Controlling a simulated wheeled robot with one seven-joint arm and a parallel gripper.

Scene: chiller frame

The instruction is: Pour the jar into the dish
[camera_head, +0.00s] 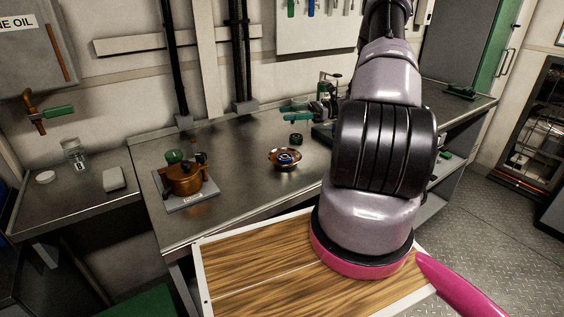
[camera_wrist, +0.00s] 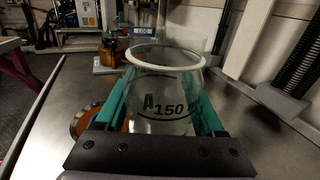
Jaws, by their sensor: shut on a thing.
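My gripper (camera_wrist: 167,88) is shut on a clear jar (camera_wrist: 165,92) in the wrist view. Its two green fingers clasp the jar's sides. The jar has a white rim, bears "A 150" and looks about upright; its contents are hard to make out. In the head view, the green fingers (camera_head: 297,112) show behind and a little right of the dish, while my arm hides much around them. The dish (camera_head: 285,158) is a shallow copper-coloured bowl with something blue inside, on the metal bench. It shows partly in the wrist view (camera_wrist: 84,122), left of the jar and lower.
A copper pot (camera_head: 184,178) stands on a pale plate left of the dish. Another clear jar marked B (camera_head: 75,154) and a white lid (camera_head: 45,177) are on the left counter. A small dark round object (camera_head: 295,138) is behind the dish. Bench between pot and dish is clear.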

